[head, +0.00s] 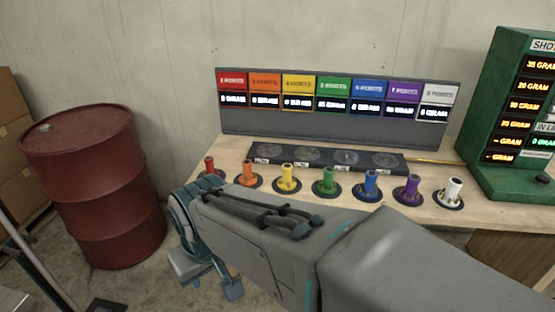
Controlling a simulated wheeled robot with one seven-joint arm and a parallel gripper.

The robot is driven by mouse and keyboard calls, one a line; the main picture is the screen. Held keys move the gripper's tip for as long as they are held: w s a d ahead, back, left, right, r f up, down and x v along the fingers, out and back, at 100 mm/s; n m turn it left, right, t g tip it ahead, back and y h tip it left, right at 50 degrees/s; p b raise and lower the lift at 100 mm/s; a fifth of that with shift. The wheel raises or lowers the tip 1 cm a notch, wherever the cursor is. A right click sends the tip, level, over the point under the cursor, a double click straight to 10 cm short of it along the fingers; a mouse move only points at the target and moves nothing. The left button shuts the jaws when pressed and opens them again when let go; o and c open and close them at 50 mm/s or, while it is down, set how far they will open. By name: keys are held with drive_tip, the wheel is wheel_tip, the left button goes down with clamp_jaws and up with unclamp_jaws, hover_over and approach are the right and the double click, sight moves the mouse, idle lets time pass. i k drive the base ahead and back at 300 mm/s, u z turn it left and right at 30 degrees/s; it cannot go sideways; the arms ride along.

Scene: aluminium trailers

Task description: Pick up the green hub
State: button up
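The green hub (325,183) stands upright on a dark round base on the wooden table, in the middle of a row of coloured hubs. Its upper part is in plain view, and my arm passes just in front of it. My gripper (213,280) hangs at the lower left, beyond the arm's bent wrist, in front of the table's left end. Its two fingers look apart, with nothing seen between them. It is well to the left of the green hub and apart from it.
Orange (248,175), yellow (287,180), blue (371,187), purple (407,191) and white (453,193) hubs flank it; a red hub (209,168) is at far left. A red barrel (95,190) stands left.

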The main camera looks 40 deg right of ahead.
sight(326, 186)
drive_tip(key=z, duration=0.5)
drive_tip(key=i, duration=0.85)
drive_tip(key=z, duration=1.4)
drive_tip(key=i, duration=0.45)
drive_tip(key=z, duration=0.35)
